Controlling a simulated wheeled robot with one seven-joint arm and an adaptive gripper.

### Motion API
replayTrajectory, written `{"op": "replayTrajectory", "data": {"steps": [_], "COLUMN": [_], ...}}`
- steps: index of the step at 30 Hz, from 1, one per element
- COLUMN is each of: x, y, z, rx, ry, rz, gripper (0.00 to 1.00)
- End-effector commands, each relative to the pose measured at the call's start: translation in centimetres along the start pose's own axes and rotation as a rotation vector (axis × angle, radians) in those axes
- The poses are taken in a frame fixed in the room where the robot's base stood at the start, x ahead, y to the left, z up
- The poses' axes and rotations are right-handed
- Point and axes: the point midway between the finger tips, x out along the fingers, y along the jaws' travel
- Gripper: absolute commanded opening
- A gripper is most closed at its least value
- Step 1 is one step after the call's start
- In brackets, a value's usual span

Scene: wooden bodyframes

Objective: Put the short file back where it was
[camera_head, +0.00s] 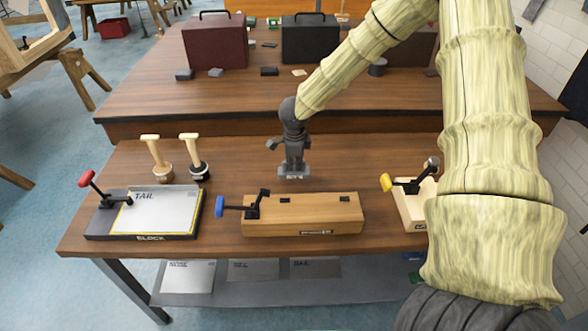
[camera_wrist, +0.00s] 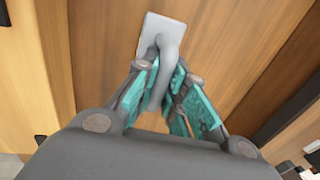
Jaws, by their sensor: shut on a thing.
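My gripper (camera_head: 293,163) is over the middle of the near table, behind the wooden box. In the wrist view the teal fingers of my gripper (camera_wrist: 167,78) are shut on the curved handle of a grey flat-plated piece (camera_wrist: 153,24). I take this piece for the short file. Its plate also shows just below my gripper in the head view (camera_head: 294,176). The plate looks close to the tabletop, but I cannot tell whether it touches. No marked place for the file can be made out.
A wooden box with a blue-handled clamp (camera_head: 300,222) lies in front of my gripper. A TAIL plate with a red-handled clamp (camera_head: 160,212) and two pale-handled tools (camera_head: 154,155) (camera_head: 192,153) are to the left. A yellow-handled clamp (camera_head: 388,183) is right. Cases (camera_head: 213,45) stand on the far table.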

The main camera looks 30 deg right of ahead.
Motion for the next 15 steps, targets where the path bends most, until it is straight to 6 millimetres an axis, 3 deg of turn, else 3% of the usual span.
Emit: {"op": "replayTrajectory", "data": {"steps": [8, 15], "x": [2.9, 3.2], "y": [0.6, 0.6], "z": [-0.1, -0.1], "rx": [-0.001, 0.0], "ry": [0.002, 0.001], "rz": [0.001, 0.0], "gripper": [0.0, 0.0]}}
